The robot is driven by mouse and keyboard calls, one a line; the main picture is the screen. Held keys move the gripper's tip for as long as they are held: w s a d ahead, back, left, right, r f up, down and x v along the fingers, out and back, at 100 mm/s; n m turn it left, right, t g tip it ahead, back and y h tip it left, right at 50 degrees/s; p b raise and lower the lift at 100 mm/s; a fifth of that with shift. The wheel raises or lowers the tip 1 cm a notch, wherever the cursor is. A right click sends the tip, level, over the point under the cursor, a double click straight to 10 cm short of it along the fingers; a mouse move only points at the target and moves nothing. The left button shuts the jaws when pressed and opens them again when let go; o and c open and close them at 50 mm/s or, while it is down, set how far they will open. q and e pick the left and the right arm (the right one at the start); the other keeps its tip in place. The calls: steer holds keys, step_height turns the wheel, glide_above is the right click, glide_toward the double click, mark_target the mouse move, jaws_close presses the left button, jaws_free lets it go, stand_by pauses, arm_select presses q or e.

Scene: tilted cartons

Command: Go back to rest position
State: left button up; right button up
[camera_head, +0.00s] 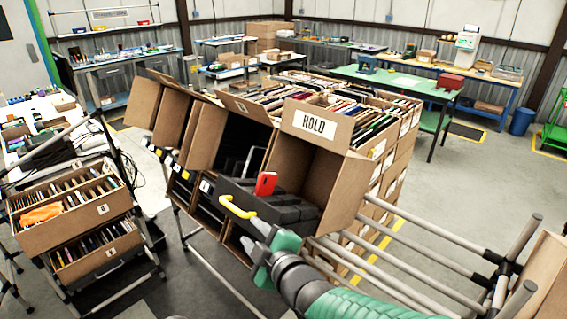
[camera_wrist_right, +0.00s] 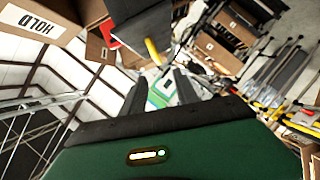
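My right gripper (camera_head: 256,238) is in front of the tilted cartons, just below a yellow handle (camera_head: 237,207) on a dark tray (camera_head: 270,205). Its two dark fingers are apart, with nothing between them, in the right wrist view (camera_wrist_right: 160,92). The yellow handle also shows beyond the fingers there (camera_wrist_right: 153,51). A red item (camera_head: 266,183) stands upright in the dark tray. An open carton marked HOLD (camera_head: 316,124) is behind and right of the tray. My left gripper is not in view.
Cartons of files (camera_head: 75,217) stand on a rack at the left, beside a cluttered white table (camera_head: 50,108). Grey rails (camera_head: 440,243) extend to the right of my right arm. A green table (camera_head: 400,84) is at the back.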

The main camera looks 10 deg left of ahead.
steer(key=s+d+f+m+g+h+b, duration=0.1)
steer(key=s+d+f+m+g+h, duration=0.2)
steer(key=d+f, duration=0.55)
steer(key=s+d+f+m+h+b, duration=0.1)
steer(key=d+f+m+h, duration=0.35)
steer(key=d, duration=0.75)
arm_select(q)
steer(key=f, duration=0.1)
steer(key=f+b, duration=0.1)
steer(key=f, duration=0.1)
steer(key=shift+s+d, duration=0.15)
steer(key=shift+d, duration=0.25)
arm_select(e)
steer(key=s+d+f+m+g+h, duration=0.1)
steer(key=s+d+f+m+g, duration=0.5)
steer(key=s+d+f+m, duration=0.4)
steer(key=s+d+f, duration=0.2)
steer(key=s+d, duration=0.1)
steer(key=s, duration=0.3)
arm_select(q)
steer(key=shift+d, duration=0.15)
arm_select(e)
steer(key=shift+w+d+f+h, duration=0.1)
steer(key=shift+w+f+h, duration=0.05)
steer(key=shift+w+h, duration=0.1)
steer(key=shift+s, duration=0.1)
